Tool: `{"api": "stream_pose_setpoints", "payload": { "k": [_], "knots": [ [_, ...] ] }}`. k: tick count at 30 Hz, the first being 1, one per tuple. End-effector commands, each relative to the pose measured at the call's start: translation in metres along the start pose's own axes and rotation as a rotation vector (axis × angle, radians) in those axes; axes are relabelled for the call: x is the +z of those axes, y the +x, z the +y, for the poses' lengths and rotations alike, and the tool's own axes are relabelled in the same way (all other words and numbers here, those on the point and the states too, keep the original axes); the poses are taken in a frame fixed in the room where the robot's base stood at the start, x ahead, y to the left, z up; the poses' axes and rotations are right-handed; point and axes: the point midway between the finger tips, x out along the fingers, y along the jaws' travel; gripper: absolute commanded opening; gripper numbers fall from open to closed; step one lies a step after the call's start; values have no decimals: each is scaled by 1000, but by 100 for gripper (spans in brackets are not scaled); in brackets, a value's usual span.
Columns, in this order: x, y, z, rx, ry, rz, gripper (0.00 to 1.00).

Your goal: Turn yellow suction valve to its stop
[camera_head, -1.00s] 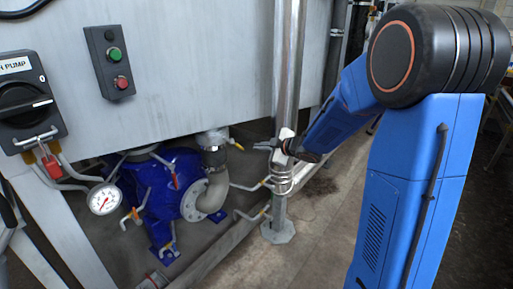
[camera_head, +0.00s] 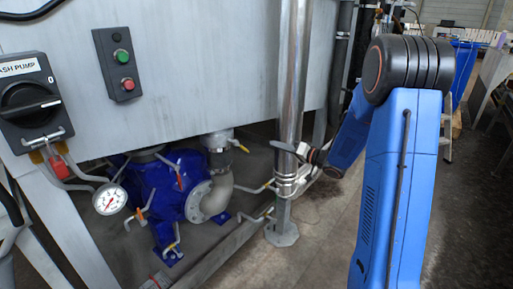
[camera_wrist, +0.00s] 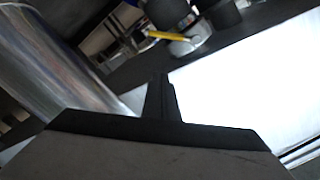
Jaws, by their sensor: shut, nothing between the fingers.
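A yellow valve lever (camera_wrist: 172,36) shows in the wrist view, on a pale round fitting (camera_wrist: 192,40), beyond my fingertips and apart from them. In the head view, a small yellow-ended lever (camera_head: 241,147) sticks out from the pipe fitting above the pump's pale elbow. It may be the same one; I cannot tell for sure. My gripper (camera_head: 276,146) is shut and empty, in front of the shiny steel post. In the wrist view, its closed fingers (camera_wrist: 160,95) point up into the picture.
The shiny post (camera_head: 292,75) stands beside my gripper. Other small levers (camera_head: 262,187) jut out below it. The blue pump (camera_head: 160,190) sits under the grey tank panel (camera_head: 200,70). A gauge (camera_head: 109,199) and switch box (camera_head: 31,105) are at left.

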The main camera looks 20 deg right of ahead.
Motion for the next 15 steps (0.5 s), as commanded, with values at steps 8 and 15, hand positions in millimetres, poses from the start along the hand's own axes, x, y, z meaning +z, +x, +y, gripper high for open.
{"api": "stream_pose_setpoints", "payload": {
  "k": [8,15],
  "knots": [
    [1,30,0,-3,6,-2,0],
    [1,73,0,-3,4,-2,0]
  ]
}}
